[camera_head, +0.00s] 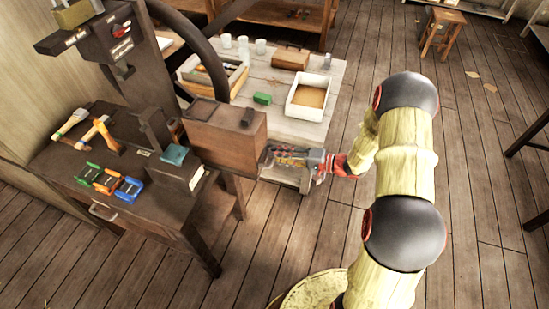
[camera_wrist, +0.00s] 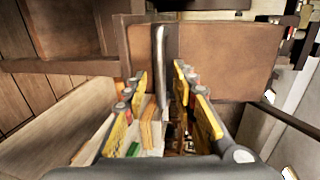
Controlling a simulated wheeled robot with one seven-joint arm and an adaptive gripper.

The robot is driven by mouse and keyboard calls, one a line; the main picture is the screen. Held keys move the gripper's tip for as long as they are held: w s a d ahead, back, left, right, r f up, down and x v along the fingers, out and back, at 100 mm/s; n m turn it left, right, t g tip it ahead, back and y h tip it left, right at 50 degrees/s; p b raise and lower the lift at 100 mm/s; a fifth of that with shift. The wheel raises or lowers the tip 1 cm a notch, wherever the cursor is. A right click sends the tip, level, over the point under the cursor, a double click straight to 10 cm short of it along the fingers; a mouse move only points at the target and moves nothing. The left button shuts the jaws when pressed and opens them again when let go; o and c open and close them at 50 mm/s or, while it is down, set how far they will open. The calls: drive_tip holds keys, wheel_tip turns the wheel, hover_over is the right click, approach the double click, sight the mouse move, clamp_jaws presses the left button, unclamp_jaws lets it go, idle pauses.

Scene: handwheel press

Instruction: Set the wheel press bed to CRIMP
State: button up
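The press stands at the left of the head view. Its dark handwheel (camera_head: 216,72) shows as a large ring beside the column (camera_head: 150,90). A dark sign (camera_head: 108,42) with small white labels and a red mark is at the top; its words are too small to read. A brown block (camera_head: 225,135) sits at the press's right end. My gripper (camera_head: 272,154) is at this block's right side. In the wrist view my gripper (camera_wrist: 158,85) is open, with yellow fingers apart. A grey upright bar (camera_wrist: 160,60) shows between and beyond the fingertips, against a brown face (camera_wrist: 215,60). I cannot tell contact.
The dark bench (camera_head: 130,205) carries brushes, a hammer (camera_head: 92,133), coloured clamps (camera_head: 110,183) and a teal-topped box (camera_head: 180,165). Behind is a pale table (camera_head: 325,75) with a white tray (camera_head: 308,98) and a green block (camera_head: 262,98). Floor (camera_head: 480,150) at the right is largely clear.

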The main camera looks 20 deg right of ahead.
drive_tip(key=shift+x, duration=0.95)
drive_tip(key=shift+c, duration=1.4)
drive_tip(key=c, duration=0.4)
clamp_jaws()
